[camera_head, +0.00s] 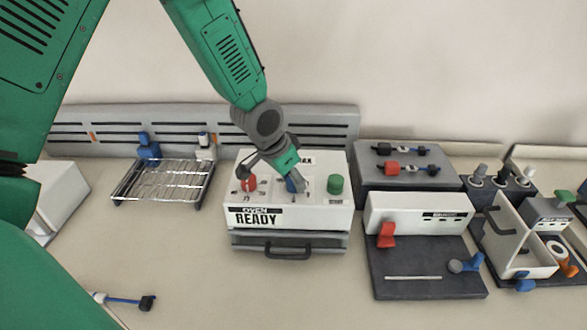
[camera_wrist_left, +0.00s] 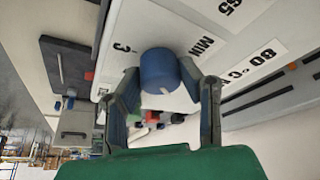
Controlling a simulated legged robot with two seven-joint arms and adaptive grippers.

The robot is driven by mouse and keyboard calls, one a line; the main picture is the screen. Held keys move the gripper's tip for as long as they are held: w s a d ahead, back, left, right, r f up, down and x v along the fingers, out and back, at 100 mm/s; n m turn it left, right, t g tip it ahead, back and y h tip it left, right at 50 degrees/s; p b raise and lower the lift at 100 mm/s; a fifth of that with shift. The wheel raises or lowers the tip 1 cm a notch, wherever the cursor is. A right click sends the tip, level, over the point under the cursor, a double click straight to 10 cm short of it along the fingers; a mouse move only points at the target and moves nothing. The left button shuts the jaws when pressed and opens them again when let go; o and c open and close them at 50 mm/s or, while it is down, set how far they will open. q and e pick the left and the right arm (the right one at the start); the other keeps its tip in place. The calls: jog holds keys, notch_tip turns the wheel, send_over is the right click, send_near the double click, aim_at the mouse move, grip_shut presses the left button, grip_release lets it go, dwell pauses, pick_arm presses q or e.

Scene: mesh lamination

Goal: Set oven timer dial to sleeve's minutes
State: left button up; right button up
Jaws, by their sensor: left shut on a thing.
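The oven (camera_head: 289,217) is a white box with a sign reading "OVEN READY" and a drawer handle below. Its blue dial (camera_head: 291,186) sits between a red knob (camera_head: 249,183) and a green knob (camera_head: 335,184). My left gripper (camera_head: 290,180) comes down from above and is shut on the blue dial, hiding part of it. In the left wrist view the blue dial (camera_wrist_left: 160,72) stands between the two fingers, with a white pointer mark and "MIN" and "3" labels beside it. My right gripper is not in view. I cannot tell which thing is the sleeve.
A wire rack (camera_head: 165,180) stands left of the oven. A blue cable piece with a black end (camera_head: 125,299) lies on the table at lower left. A dark station (camera_head: 420,275) with a red lever stands to the right. The table in front of the oven is clear.

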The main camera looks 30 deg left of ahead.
pick_arm(q)
jog(key=m+p, duration=0.2)
jog(key=m+g+h+p, duration=0.1)
jog(key=m+p, duration=0.1)
jog(key=shift+w+a+r+h, duration=0.15)
jog(key=shift+h, duration=0.15)
jog(key=m+p, duration=0.1)
jog(key=m, duration=0.2)
jog(key=shift+g+h, duration=0.3)
jog(key=shift+h, duration=0.1)
jog(key=shift+w+m+g, duration=0.1)
jog(key=shift+m+g, duration=0.3)
jog(key=shift+m, duration=0.6)
jog(key=shift+a+f+m+g+h, duration=0.1)
jog(key=shift+f+m+g+h, duration=0.2)
jog(key=shift+m, duration=0.7)
jog(key=m+g+b, duration=0.1)
jog(key=m, duration=0.1)
jog(key=m+g+b, duration=0.1)
jog(key=m, duration=0.2)
jog(key=shift+w+r+b, duration=0.1)
jog(key=shift+b, duration=0.2)
jog(key=shift+m, duration=0.3)
